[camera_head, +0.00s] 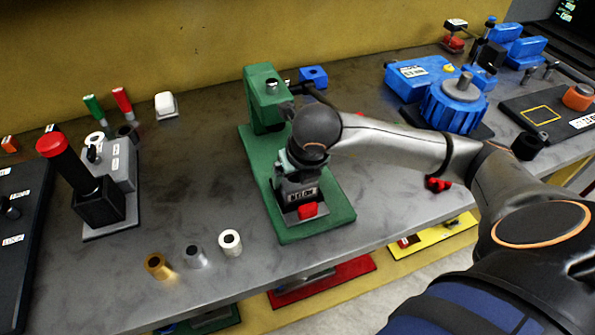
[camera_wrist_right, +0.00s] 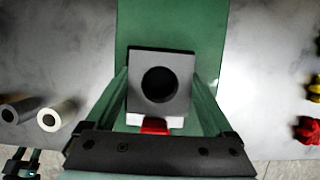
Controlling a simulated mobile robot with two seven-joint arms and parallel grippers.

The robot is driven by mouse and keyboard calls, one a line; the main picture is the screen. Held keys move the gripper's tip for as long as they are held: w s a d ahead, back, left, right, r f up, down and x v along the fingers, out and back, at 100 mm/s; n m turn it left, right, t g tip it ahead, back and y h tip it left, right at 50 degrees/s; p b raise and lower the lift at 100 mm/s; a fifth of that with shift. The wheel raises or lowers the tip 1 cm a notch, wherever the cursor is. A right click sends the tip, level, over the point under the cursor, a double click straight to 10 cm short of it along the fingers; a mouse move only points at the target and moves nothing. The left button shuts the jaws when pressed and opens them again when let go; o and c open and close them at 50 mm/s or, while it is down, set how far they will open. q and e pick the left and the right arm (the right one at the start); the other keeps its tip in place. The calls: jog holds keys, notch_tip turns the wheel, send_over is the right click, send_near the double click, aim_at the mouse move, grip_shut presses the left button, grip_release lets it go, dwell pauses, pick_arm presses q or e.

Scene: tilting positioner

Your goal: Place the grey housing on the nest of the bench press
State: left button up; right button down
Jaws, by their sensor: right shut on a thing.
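The grey housing (camera_wrist_right: 140,76), a square block with a round dark hole, sits between the fingers of my right gripper (camera_wrist_right: 160,100) in the right wrist view. My right gripper (camera_head: 298,178) is shut on it over the base of the green bench press (camera_head: 317,223) in the head view. There the gripper and wrist largely hide the housing and the nest. I cannot tell whether the housing touches the nest. A red part (camera_head: 308,210) shows at the front of the press, just below the gripper. My left gripper is not seen in the head view.
Brass (camera_head: 158,266), steel (camera_head: 195,257) and white (camera_head: 230,243) bushings stand left of the press. A fixture with a red-topped black handle (camera_head: 68,165) is further left. A blue rotary unit (camera_head: 453,104) stands at the back right.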

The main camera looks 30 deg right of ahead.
grip_release()
jog(key=shift+f, duration=0.1)
jog(key=shift+r, duration=0.3)
jog(key=v, duration=1.1)
jog(key=shift+s+r, duration=0.3)
jog(key=shift+s, duration=0.05)
jog(key=shift+a, duration=0.1)
